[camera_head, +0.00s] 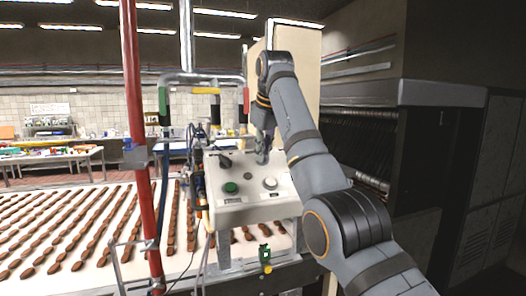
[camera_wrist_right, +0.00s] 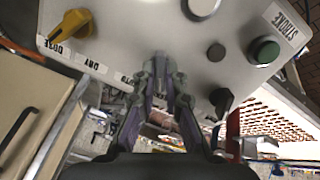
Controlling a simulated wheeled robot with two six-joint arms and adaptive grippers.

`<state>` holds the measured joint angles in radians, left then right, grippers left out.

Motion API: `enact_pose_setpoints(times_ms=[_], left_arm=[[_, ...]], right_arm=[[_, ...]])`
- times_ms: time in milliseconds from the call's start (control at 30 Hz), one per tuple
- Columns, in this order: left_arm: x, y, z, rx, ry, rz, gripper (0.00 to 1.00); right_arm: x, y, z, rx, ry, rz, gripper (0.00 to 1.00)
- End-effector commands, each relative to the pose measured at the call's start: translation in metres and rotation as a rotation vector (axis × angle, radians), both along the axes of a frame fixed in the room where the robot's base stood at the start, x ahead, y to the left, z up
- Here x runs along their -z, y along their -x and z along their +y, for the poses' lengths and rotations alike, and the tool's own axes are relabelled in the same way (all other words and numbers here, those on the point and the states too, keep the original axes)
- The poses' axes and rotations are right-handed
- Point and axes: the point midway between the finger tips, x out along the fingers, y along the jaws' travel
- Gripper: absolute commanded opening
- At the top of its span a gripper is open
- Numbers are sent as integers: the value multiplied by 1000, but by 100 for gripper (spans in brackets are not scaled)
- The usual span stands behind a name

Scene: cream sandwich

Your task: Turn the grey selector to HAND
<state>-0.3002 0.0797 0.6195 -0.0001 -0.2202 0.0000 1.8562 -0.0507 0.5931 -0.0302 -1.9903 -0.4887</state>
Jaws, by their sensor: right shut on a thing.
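The control panel (camera_head: 240,212) is a pale box with knobs and buttons, and its face fills the upper part of the right wrist view (camera_wrist_right: 130,35). My right gripper (camera_head: 262,150) reaches its upper part from above. In the wrist view the right gripper (camera_wrist_right: 163,72) has its fingertips close together at the panel, beside a partly hidden label that seems to read AUTO (camera_wrist_right: 124,79). The jaws are shut on the grey selector, which the fingers mostly hide. I cannot read where its pointer stands, and no HAND label is legible. My left gripper is out of view.
A black knob (camera_wrist_right: 221,101) and a green button (camera_wrist_right: 265,51) sit right of the fingers, a yellow selector (camera_wrist_right: 72,24) left. A pale button (camera_head: 270,183) is on the panel's front. A red post (camera_head: 137,130) stands left, before a conveyor (camera_head: 95,262) with rows of brown pieces.

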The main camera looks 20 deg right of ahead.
Motion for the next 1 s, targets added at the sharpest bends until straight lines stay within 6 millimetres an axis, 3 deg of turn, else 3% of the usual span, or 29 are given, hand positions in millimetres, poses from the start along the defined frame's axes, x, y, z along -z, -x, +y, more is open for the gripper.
enact_pose_setpoints(times_ms=[600, 633, 800, 1000], left_arm=[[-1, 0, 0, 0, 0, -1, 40], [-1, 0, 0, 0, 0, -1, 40], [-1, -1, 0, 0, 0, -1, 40], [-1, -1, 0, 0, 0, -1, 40]], right_arm=[[-4, 0, 0, -38, 22, -12, 0], [-4, 0, 0, -38, 22, -12, 12], [-3, 0, 0, -37, 21, -9, 33], [-2, 0, 0, -37, 21, -5, 33]])
